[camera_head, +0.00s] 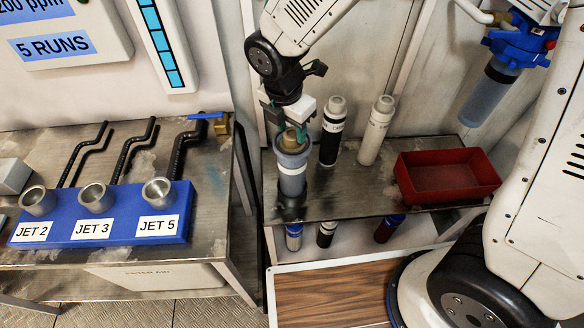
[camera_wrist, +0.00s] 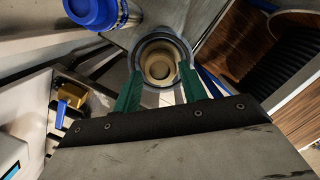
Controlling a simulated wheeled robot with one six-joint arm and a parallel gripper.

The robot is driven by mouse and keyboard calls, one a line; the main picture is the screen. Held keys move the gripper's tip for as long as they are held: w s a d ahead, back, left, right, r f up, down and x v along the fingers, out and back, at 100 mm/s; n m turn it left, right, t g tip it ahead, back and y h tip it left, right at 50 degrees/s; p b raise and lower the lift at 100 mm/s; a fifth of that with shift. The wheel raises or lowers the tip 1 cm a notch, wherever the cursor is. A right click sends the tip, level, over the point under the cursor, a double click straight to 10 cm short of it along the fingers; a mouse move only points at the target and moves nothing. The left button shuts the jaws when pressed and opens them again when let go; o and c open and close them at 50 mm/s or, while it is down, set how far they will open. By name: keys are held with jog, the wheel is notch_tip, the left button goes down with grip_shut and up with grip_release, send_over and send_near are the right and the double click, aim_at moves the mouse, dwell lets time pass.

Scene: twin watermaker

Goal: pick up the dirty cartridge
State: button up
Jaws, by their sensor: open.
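A tan-topped cartridge, apparently the dirty one (camera_head: 296,139), stands in a blue-grey cylindrical housing (camera_head: 292,170) with a white band on the metal bench. Only its top shows; the rest is hidden inside the housing. In the wrist view its round tan top (camera_wrist: 160,66) sits inside the housing's ring. My gripper (camera_head: 290,122) is just above it, pointing down, open and empty. In the wrist view my gripper's green fingers (camera_wrist: 160,88) reach to either side of the ring's near edge. I cannot tell whether they touch it.
A black cartridge (camera_head: 331,140) and a white cartridge (camera_head: 375,135) stand right of the housing. A red bin (camera_head: 447,177) is farther right. A blue block (camera_head: 130,224) with labelled jets is on the left bench. A brass valve (camera_head: 221,124) is at that bench's corner.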

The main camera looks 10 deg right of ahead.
notch_tip(320, 180, down, 2)
jog(key=shift+w+d, duration=0.1)
jog(key=shift+c, duration=0.2)
jog(key=c, duration=0.5)
jog(key=shift+r, duration=0.1)
notch_tip(320, 180, up, 28)
dwell(0.6)
